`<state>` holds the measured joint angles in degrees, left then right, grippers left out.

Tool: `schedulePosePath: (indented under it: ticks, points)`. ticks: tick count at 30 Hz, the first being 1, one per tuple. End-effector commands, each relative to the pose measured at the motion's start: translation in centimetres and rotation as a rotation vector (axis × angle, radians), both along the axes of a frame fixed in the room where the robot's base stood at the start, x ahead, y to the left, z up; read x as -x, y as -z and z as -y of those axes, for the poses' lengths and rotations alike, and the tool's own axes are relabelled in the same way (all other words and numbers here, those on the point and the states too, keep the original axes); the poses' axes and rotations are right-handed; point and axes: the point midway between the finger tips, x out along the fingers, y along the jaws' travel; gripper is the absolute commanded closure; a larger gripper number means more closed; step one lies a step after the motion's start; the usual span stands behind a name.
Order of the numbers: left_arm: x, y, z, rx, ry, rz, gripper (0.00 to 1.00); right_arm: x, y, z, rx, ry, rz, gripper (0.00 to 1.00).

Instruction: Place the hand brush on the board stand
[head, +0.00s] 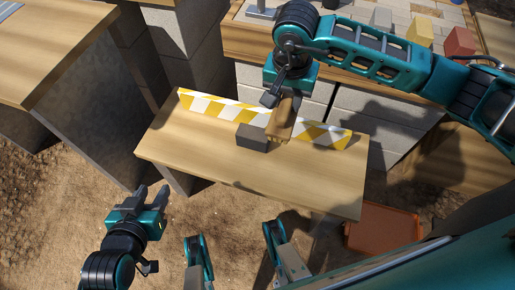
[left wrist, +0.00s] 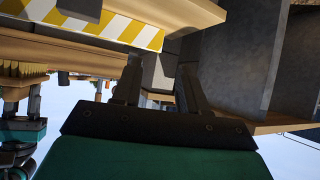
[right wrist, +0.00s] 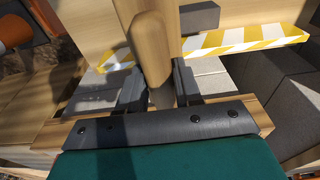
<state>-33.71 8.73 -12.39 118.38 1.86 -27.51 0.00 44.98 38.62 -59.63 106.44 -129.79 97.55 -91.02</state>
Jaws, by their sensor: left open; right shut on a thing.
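The hand brush (head: 281,121) has a pale wooden body. My right gripper (head: 289,93) is shut on its handle and holds it over the wooden-topped stand (head: 220,165), which I take to be the board stand. In the right wrist view the handle (right wrist: 151,48) stands between the fingers (right wrist: 159,88). In the left wrist view the bristles (left wrist: 22,70) point up in that picture. I cannot tell whether the brush touches the top. My left gripper (head: 153,194) is open and empty, off the stand's front left side.
A yellow-and-white striped strip (head: 210,107) runs along the stand's back edge. A dark grey block (head: 252,137) sits close beside the brush. Another wooden table (head: 45,45) is at the upper left. An orange bin (head: 382,230) is at the lower right. The stand's front is clear.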

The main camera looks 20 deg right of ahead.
Motion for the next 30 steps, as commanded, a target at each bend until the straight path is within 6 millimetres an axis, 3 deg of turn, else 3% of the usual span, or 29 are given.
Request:
schedulePosePath:
  ticks: [5, 15, 19, 25, 30]
  points:
    - [-0.2, 0.5, 0.0, 0.0, 0.004, 0.01, 0.57, 0.1, 3.6, 0.0, 0.001, 0.009, -0.006, 0.99]
    - [-0.2, 2.1, 0.6, 0.011, 0.013, -0.005, 0.57, 0.1, 12.6, 0.0, -0.001, 0.006, -0.004, 0.99]
    - [-0.2, 2.4, 1.0, 0.022, 0.012, -0.01, 0.57, 0.0, 14.7, 0.0, 0.0, 0.005, -0.001, 0.99]
    - [-0.4, 2.0, 1.4, 0.032, 0.016, -0.003, 0.57, 0.0, 16.0, 0.0, 0.0, 0.005, -0.001, 0.99]
    - [-0.3, 3.0, 1.5, 0.03, 0.019, -0.012, 0.57, 0.1, 18.4, 0.0, -0.001, 0.005, -0.003, 0.99]
